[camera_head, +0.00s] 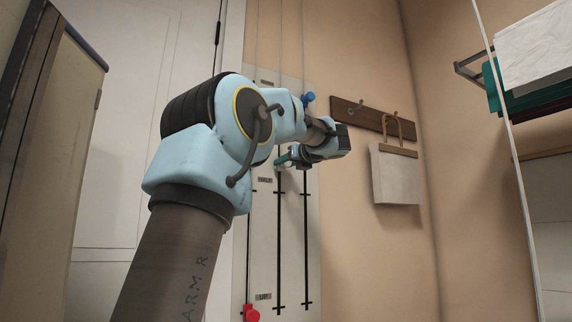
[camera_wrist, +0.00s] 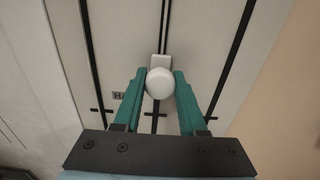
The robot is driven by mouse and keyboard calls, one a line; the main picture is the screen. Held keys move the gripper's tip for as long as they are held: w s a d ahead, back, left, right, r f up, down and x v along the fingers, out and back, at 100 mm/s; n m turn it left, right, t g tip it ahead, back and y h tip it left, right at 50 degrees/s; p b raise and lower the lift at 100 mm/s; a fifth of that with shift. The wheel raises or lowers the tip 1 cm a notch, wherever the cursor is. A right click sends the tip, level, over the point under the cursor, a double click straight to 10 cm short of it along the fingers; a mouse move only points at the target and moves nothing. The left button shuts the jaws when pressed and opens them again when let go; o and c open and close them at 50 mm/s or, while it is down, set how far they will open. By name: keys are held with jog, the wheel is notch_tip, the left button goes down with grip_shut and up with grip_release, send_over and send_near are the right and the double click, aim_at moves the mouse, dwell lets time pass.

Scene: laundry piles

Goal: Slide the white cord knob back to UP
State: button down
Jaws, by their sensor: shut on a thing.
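The white cord knob (camera_wrist: 159,83) sits on the middle dark slot of the pale board, between the two green fingers of my gripper (camera_wrist: 160,75). The fingers are shut on it from both sides. In the head view my gripper (camera_head: 286,159) is at the board, a little above the level of the middle label (camera_head: 265,180), which seems to read HALF. The knob itself cannot be made out in that view. The top label (camera_head: 267,83) is too small to read, and the lower label (camera_head: 263,297) seems to read LOW.
A blue knob (camera_head: 308,98) is high on the right slot, and a red knob (camera_head: 250,313) is low on the left slot. To the right, a wall rack (camera_head: 358,114) holds a hanging pale bag (camera_head: 396,175). Cloths (camera_head: 535,50) hang at the far right.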

notch_tip(320, 180, down, 42)
jog(key=b, duration=3.7)
jog(key=shift+f, duration=0.2)
jog(key=shift+c, duration=2.3)
grip_release()
jog(key=shift+r, duration=0.15)
jog(key=p, duration=0.2)
send_near(279, 309)
jog(key=shift+v, duration=2.55)
